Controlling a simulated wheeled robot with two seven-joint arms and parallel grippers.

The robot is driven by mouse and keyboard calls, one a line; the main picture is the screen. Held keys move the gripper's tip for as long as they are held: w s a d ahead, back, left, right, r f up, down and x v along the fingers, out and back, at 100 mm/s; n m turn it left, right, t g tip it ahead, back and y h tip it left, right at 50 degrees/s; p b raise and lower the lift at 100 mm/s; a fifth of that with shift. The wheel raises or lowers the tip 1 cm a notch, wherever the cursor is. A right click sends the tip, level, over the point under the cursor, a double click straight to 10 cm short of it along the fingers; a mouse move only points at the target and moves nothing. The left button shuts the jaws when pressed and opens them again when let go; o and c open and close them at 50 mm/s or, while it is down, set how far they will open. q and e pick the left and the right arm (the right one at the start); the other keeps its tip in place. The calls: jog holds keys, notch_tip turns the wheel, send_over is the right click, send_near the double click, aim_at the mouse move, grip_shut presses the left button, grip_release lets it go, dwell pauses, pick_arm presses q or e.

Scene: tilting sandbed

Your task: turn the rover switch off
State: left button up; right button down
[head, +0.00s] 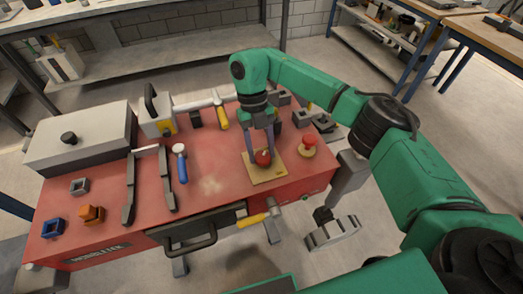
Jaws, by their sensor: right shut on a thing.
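A red knob (263,158) sits on a square tan plate (268,176) on the red top, near its right front edge; it looks like the rover switch. My right gripper (262,150) points down over the plate, with its fingers shut on the red knob. The fingers hide part of the knob, and I cannot read its setting. My left gripper is not in view.
A red mushroom button (308,142) on a round base stands just right of the plate. A blue-handled tool (181,164), dark bars, a grey lidded box (80,140) and small blocks occupy the left. A yellow-handled valve (257,218) juts from the front.

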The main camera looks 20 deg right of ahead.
dwell(0.4)
jog(key=shift+c, duration=1.3)
grip_release()
jog(key=shift+w+r, duration=0.2)
jog(key=shift+r, duration=0.1)
jog(key=p+v, duration=0.3)
jog(key=v, duration=1.1)
jog(key=shift+p, duration=0.4)
jog(key=shift+s, duration=0.1)
